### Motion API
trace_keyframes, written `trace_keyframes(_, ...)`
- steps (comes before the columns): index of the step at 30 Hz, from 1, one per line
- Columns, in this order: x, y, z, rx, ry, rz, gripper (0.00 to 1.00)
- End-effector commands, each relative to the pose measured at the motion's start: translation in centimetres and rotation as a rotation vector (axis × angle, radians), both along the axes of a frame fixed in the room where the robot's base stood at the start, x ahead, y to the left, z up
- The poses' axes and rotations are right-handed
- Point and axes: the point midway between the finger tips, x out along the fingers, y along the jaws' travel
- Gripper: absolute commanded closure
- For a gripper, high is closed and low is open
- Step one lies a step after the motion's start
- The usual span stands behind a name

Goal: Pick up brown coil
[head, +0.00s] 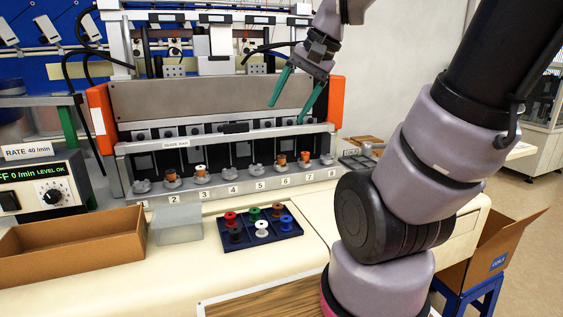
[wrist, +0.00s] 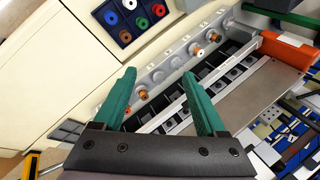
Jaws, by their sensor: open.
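A brown coil (head: 277,210) stands in the back right of the dark blue tray (head: 246,240) on the bench. It also appears small in the wrist view (wrist: 125,37), above and left of my gripper (wrist: 159,73). In the head view, my gripper (head: 288,112) is open and empty, with teal fingers in front of the machine's upper panel. It is above and well apart from the tray. Copper-brown coils (head: 281,160) also stand on several numbered machine positions; they show in the wrist view (wrist: 143,94) between and beyond the fingers.
The tray also holds red, green, black, white and blue coils. The feeder machine (head: 200,97) with its guide bar rises behind the tray. A cardboard box (head: 75,245) and a translucent box (head: 177,223) stand left of the tray. Bare bench lies in front of the tray.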

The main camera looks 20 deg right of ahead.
Motion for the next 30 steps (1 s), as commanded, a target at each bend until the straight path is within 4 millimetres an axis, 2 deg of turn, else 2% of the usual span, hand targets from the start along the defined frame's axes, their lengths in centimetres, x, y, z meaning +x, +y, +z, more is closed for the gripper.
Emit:
trace_keyframes(8,5.6,-1.3,-3.8,0.341,0.295,-0.252,0.26)
trace_keyframes(14,10.0,-3.5,-6.7,0.591,0.458,-0.447,0.26)
trace_keyframes(20,14.4,-7.2,-10.4,0.845,0.581,-0.655,0.26)
trace_keyframes(24,17.2,-10.5,-13.6,1.017,0.639,-0.802,0.26)
trace_keyframes(30,19.4,-14.6,-17.4,1.193,0.676,-0.954,0.26)
